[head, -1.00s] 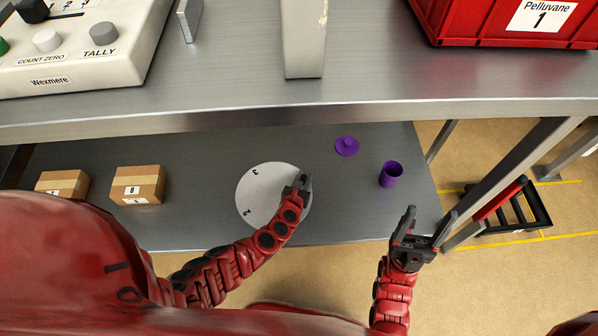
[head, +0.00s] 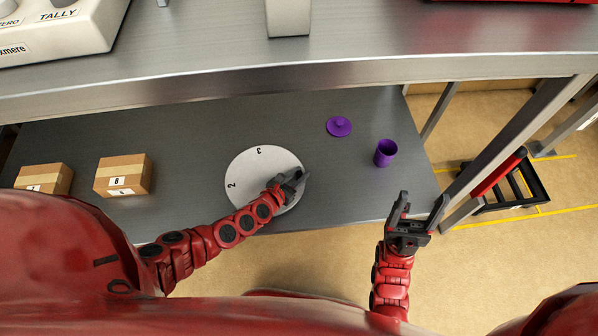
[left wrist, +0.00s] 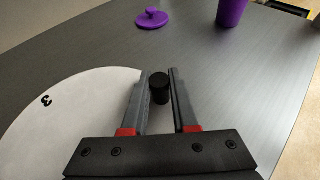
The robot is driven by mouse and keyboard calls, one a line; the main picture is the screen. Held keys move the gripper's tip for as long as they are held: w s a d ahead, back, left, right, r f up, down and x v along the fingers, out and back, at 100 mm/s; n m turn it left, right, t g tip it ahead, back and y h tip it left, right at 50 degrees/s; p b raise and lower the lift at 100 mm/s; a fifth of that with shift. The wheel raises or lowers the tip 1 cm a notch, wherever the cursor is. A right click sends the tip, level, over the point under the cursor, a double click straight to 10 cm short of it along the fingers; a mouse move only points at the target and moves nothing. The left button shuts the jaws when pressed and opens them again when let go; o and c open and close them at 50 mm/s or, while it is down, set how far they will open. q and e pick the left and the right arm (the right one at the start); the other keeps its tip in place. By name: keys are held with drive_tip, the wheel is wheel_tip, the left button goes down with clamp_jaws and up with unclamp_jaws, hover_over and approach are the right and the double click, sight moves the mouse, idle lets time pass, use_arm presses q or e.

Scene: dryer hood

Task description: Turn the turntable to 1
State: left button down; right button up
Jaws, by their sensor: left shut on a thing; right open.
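The turntable (head: 254,172) is a flat white disc on the lower shelf. In the head view its number 3 is at the far edge and its number 2 at the left edge; no 1 shows. My left gripper (head: 297,178) is at the disc's right side and covers part of it. In the left wrist view the turntable (left wrist: 70,115) shows its 3, and a black upright knob (left wrist: 159,88) stands between the fingers of my left gripper (left wrist: 160,78), which is shut on it. My right gripper (head: 418,207) is open and empty, in front of the shelf's right end.
A purple lid (head: 339,126) and a purple cup (head: 386,153) stand right of the turntable. Cardboard boxes (head: 122,176) stand at the left of the lower shelf (head: 190,150). The upper shelf's edge (head: 330,72) overhangs the back. A black-framed cart (head: 500,195) is on the floor at right.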

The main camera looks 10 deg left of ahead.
use_arm(q)
drive_tip(key=shift+s, duration=0.7)
drive_tip(key=shift+s+d, duration=0.1)
drive_tip(key=c, duration=0.7)
unclamp_jaws()
drive_tip(key=p+v, duration=0.4)
drive_tip(key=v, duration=1.3)
drive_tip(key=shift+s+a+p, duration=0.2)
drive_tip(key=shift+p, duration=0.1)
